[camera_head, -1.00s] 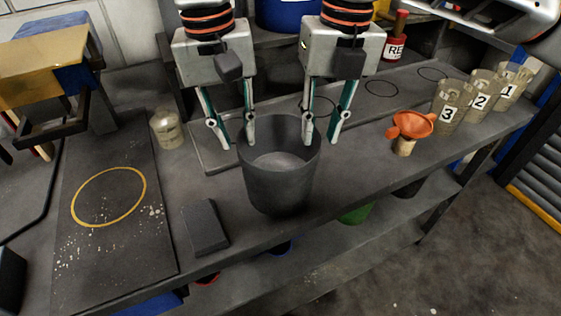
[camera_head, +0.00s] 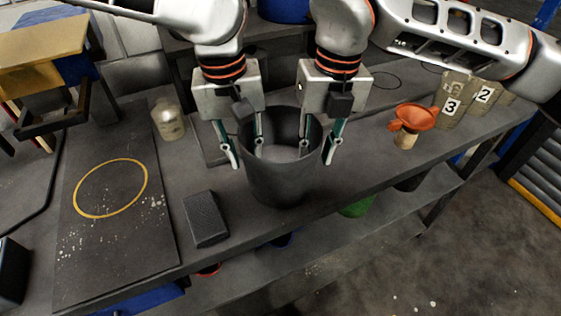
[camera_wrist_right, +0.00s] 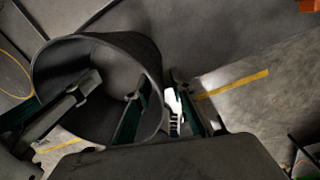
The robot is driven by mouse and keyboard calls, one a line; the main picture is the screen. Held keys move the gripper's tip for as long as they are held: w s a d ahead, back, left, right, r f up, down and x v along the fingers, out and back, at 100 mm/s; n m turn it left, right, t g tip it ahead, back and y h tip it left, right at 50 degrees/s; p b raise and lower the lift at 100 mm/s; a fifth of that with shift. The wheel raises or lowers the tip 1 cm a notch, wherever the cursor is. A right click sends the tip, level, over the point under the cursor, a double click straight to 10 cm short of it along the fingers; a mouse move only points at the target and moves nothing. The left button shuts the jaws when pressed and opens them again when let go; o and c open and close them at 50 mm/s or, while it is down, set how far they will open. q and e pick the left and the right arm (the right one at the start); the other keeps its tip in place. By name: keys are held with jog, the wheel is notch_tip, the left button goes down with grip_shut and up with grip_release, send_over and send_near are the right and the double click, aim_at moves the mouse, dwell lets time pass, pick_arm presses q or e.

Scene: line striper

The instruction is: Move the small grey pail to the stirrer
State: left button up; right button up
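The dark grey pail (camera_head: 279,184) stands upright on the bench, open at the top. It also shows in the right wrist view (camera_wrist_right: 147,52). My left gripper (camera_head: 246,155) is open at the pail's left rim, one finger outside and one inside. My right gripper (camera_head: 315,151) is open at the right rim, also with a finger on each side of the wall; its fingers show in the right wrist view (camera_wrist_right: 158,108) with the wall between them. No firm contact is visible. A yellow and blue machine (camera_head: 40,62) stands at the upper left; I cannot tell whether it is the stirrer.
A dark plate with a yellow ring (camera_head: 112,188) lies left of the pail. A dark block (camera_head: 206,218) lies between them, near the front edge. A clear jar (camera_head: 168,120) stands behind. An orange funnel (camera_head: 415,116) and numbered cups (camera_head: 449,104) stand at right.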

aim_at(240, 129)
pick_arm(q)
jog(key=shift+f, duration=0.2)
pick_arm(e)
jog(key=shift+f, duration=0.2)
pick_arm(q)
grip_shut()
pick_arm(e)
grip_shut()
pick_arm(q)
jog(key=shift+w+r, duration=0.1)
jog(key=shift+r, duration=0.15)
pick_arm(e)
jog(key=shift+r, duration=0.25)
